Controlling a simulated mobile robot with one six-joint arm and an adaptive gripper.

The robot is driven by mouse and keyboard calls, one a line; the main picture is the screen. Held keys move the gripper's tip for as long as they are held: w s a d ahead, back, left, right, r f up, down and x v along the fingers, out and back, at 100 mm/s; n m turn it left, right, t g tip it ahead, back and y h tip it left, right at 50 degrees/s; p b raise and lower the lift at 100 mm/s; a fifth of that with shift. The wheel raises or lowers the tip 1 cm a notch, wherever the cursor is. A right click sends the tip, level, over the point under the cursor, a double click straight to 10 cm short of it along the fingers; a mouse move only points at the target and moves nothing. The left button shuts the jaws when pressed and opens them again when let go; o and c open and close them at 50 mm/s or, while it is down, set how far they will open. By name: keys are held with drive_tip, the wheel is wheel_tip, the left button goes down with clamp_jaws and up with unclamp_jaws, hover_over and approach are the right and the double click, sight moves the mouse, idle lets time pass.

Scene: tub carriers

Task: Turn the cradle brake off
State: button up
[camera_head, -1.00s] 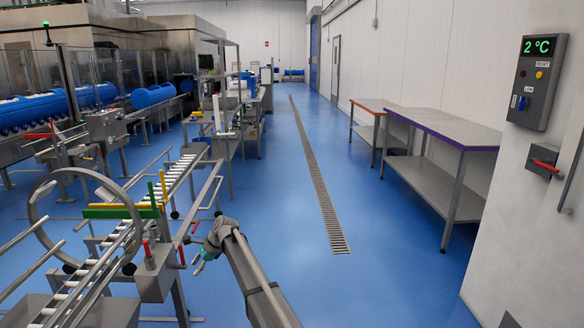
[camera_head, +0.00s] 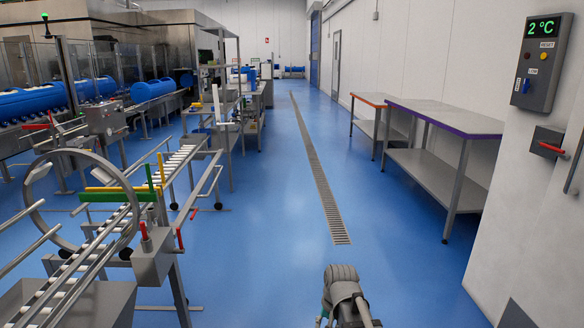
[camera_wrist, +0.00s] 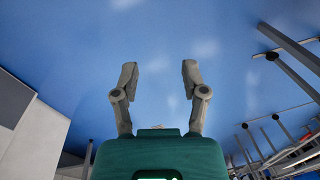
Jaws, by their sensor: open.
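The cradle is a metal ring frame (camera_head: 38,188) on a roller conveyor at the left of the head view. A grey box (camera_head: 155,262) at its near right side carries an upright red-handled lever (camera_head: 144,231). A second red handle (camera_head: 179,239) stands just right of the box. I cannot tell which handle is the brake. My gripper (camera_wrist: 158,76) is open and empty in the wrist view, with blue floor beyond its fingers. In the head view my arm is at the bottom, well right of the cradle and apart from it; the fingers are mostly hidden there.
Green and yellow bars (camera_head: 118,196) lie across the cradle conveyor. A steel table (camera_head: 445,118) and a wall control box (camera_head: 540,74) are at the right. The middle floor is clear.

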drive_tip(key=s+d+f+n+h+b, duration=0.1)
drive_tip(key=s+d+f+n, duration=0.1)
drive_tip(key=s+d, duration=0.55)
wheel_tip(320, 180, up, 29)
drive_tip(key=p, duration=2.9)
drive_tip(key=shift+s+a+r, duration=0.15)
drive_tip(key=shift+a+r, duration=0.05)
drive_tip(key=shift+a, duration=0.05)
